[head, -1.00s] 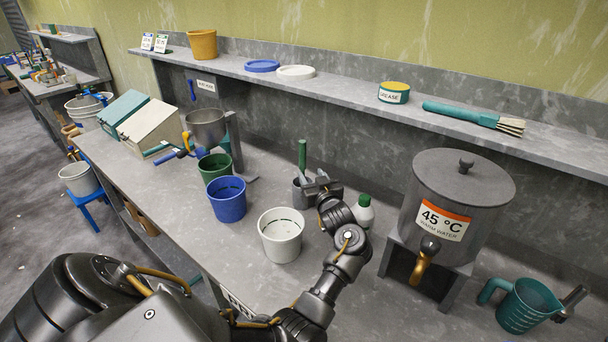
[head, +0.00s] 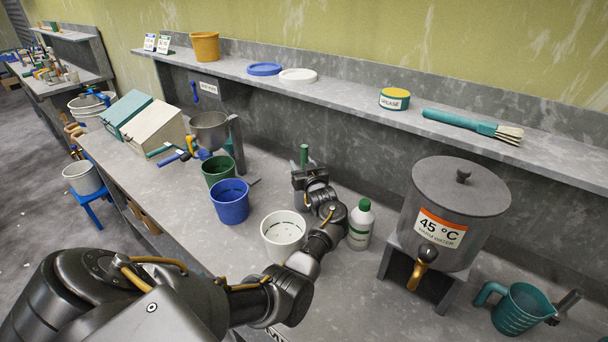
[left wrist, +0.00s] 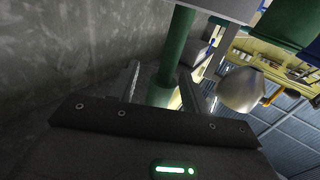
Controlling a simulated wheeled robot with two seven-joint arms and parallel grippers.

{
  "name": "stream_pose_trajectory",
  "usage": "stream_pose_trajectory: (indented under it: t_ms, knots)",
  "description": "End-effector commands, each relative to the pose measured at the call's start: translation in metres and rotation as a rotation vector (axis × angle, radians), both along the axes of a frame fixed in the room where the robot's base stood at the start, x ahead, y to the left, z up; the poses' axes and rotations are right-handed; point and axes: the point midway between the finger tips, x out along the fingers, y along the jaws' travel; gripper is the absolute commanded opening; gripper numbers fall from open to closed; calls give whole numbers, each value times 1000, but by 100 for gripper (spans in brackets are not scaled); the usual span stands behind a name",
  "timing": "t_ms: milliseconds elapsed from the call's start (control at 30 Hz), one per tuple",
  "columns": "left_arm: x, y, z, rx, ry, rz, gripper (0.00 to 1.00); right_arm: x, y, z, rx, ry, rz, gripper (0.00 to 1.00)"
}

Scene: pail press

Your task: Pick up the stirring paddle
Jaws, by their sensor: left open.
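The stirring paddle shows as an upright green handle (head: 304,153) in the head view, towards the back of the bench; its lower part is hidden behind my gripper. My left gripper (head: 306,176) is at the handle, just below its top. In the left wrist view the green handle (left wrist: 176,48) runs down between the two fingers of my left gripper (left wrist: 160,88). The fingers are apart, one on each side of the handle. I cannot tell whether either touches it.
A white pail (head: 283,236), a blue pail (head: 230,204) and a green pail (head: 219,171) stand left of my left forearm. A white bottle (head: 360,228) with a green cap stands close on its right. The water urn (head: 450,215) and a teal jug (head: 522,309) are farther right.

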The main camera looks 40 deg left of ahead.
Motion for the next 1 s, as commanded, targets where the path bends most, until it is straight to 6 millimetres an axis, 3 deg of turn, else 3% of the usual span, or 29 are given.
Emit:
stream_pose_trajectory:
  t_ms: [200, 567, 1000]
  knots:
    - [0, 0, -1, 0, 0, 0, 47, 0, 0, 0, 0, 0, 0, 27]
    - [0, 0, 0, 0, 0, 0, 0, 1, 0, 0, 0, -1, 0, 27]
    - [1, 0, 9, 1, -3, 0, 0, 1, 0, -2, 0, -1, -1, 27]
